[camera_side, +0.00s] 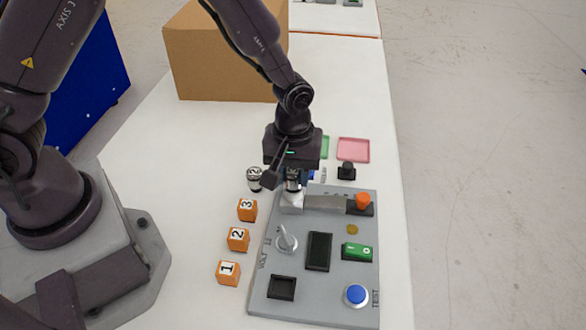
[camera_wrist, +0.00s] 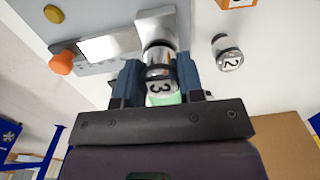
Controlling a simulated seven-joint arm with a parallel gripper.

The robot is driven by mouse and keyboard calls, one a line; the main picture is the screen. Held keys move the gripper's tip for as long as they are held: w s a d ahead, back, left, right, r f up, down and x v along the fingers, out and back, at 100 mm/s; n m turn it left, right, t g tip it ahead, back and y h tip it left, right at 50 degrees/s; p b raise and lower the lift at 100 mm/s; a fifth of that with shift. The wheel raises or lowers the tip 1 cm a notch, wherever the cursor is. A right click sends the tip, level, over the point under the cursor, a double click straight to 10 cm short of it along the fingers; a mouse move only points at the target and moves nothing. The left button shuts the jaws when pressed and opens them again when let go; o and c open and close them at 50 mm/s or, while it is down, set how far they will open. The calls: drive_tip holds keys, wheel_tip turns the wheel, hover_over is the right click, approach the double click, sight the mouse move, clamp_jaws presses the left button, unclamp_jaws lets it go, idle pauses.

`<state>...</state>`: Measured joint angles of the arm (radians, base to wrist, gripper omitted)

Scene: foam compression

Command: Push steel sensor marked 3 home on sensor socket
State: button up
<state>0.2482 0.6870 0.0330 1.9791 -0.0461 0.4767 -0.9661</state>
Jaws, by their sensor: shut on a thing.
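The steel sensor marked 3 (camera_wrist: 159,69) is a silvery cylinder with a dark band, held between my gripper's (camera_wrist: 158,77) two blue-grey fingers. In the side view my gripper (camera_side: 292,180) is shut on the sensor (camera_side: 292,184), at the panel's far left corner. The sensor socket (camera_side: 292,202) is a pale block there; it also shows in the wrist view (camera_wrist: 156,24). The sensor's front end is at the socket's opening; I cannot tell how deep it sits. The fingers hide part of it.
A steel sensor marked 2 (camera_side: 254,179) stands left of my gripper. Orange cubes marked 3 (camera_side: 247,210), 2 (camera_side: 238,239) and 1 (camera_side: 228,273) line the panel's left. The grey panel (camera_side: 335,290) carries a knob and buttons. A cardboard box (camera_side: 215,60) stands behind.

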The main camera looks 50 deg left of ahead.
sight(293, 170)
drive_tip(key=shift+f, duration=0.4)
drive_tip(key=o, duration=1.1)
wheel_tip(293, 170, up, 13)
drive_tip(key=s+a+r+m+t, duration=0.2)
drive_tip(key=s+r+m, duration=0.1)
drive_tip(key=s+r, duration=0.2)
drive_tip(key=s+a+r+m+t, duration=0.1)
drive_tip(key=s+a+r+m, duration=0.2)
drive_tip(key=s+r, duration=0.2)
drive_tip(key=s+a+r+m+t, duration=0.2)
drive_tip(key=s+a+r+m, duration=0.1)
drive_tip(key=s+r, duration=0.2)
drive_tip(key=shift+s+a+t, duration=0.1)
drive_tip(key=shift+s+t, duration=0.2)
drive_tip(key=shift+s, duration=0.6)
